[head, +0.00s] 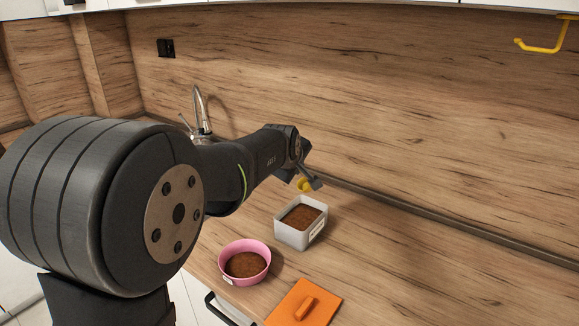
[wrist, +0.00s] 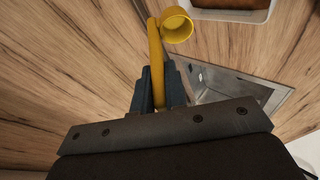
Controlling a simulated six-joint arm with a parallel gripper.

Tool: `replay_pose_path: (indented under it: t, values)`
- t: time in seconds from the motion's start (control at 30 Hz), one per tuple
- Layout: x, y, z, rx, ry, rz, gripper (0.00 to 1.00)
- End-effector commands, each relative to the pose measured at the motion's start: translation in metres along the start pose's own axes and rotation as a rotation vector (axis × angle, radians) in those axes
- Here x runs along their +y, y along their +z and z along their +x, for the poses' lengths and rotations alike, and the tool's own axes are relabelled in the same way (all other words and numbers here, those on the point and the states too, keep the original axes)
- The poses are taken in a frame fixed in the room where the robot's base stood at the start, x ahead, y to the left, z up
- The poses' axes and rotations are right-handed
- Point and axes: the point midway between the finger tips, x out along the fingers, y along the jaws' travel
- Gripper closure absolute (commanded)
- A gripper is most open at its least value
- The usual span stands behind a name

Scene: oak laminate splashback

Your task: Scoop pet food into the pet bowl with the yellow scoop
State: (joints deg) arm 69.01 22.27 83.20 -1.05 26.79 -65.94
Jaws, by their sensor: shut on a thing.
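My gripper (wrist: 158,88) is shut on the handle of the yellow scoop (wrist: 177,25). The scoop's round cup looks empty in the wrist view. In the head view the scoop (head: 304,185) hangs at the end of my arm, above and behind the food container. The white food container (head: 296,238) is a square open box with brown pet food in it and a label on its side. Its edge (wrist: 232,17) shows at the top of the wrist view. The pink pet bowl (head: 233,272) stands to its front left, with brown food inside and a small label.
An orange lid (head: 290,312) with a handle lies at the counter's front. A sink (wrist: 240,85) with a tap (head: 201,105) is behind my arm. A yellow hook (head: 545,47) is high on the wooden splashback. The counter right of the container is clear.

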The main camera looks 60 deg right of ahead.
Motion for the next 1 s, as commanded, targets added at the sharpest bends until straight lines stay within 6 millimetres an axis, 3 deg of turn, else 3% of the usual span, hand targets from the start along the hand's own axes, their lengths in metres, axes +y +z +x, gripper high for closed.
replay_pose_path:
  t: [1.0]
  values:
    - [-0.036, 0.014, 0.035, -0.001, -0.003, 0.000, 1.00]
